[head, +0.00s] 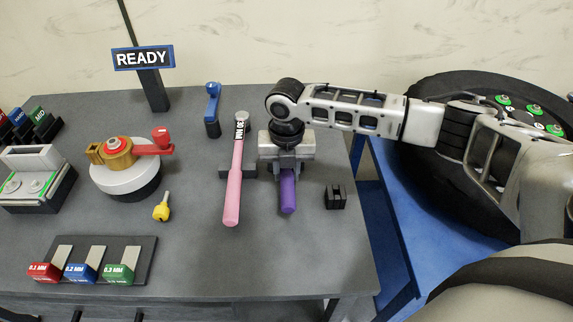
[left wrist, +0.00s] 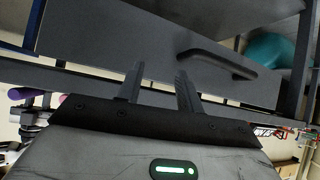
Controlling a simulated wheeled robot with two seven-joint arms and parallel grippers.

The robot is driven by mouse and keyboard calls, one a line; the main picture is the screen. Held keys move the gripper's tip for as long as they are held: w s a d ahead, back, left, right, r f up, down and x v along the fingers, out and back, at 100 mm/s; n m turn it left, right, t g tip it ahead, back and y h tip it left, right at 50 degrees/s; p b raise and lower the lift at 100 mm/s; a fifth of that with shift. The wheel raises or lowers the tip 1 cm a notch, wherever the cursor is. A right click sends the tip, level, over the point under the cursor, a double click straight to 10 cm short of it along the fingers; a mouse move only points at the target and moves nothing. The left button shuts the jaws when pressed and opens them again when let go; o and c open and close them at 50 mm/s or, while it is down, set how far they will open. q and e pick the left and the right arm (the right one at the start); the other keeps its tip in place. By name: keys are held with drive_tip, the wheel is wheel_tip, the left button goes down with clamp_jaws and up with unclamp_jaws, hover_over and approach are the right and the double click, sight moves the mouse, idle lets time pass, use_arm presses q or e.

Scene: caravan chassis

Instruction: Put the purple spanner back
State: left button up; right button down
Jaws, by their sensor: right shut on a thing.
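The purple spanner (head: 288,192) is at the right part of the grey bench, its handle pointing toward the front edge. My right gripper (head: 288,168) comes down from above and is shut on it; the gripper and wrist hide its far end. I cannot tell whether the spanner touches the bench top. A small black notched block (head: 335,197) stands to the right of the handle, apart from it. My left gripper (left wrist: 158,88) shows in the left wrist view, its fingers apart with nothing between them, in front of a grey drawer front.
A blue-handled tool (head: 212,105), yellow key (head: 162,208) and labelled gauge tray (head: 145,262) are further left. A wheel (head: 455,150) lies right of the bench. A drawer handle (left wrist: 215,62) is near my left gripper.

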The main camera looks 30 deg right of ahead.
drive_tip(key=shift+f, duration=0.2)
drive_tip(key=c, duration=1.1)
unclamp_jaws()
drive_tip(key=shift+o, duration=0.2)
drive_tip(key=shift+f, duration=0.1)
wheel_tip(320, 180, up, 16)
drive_tip(key=shift+s+a, duration=0.1)
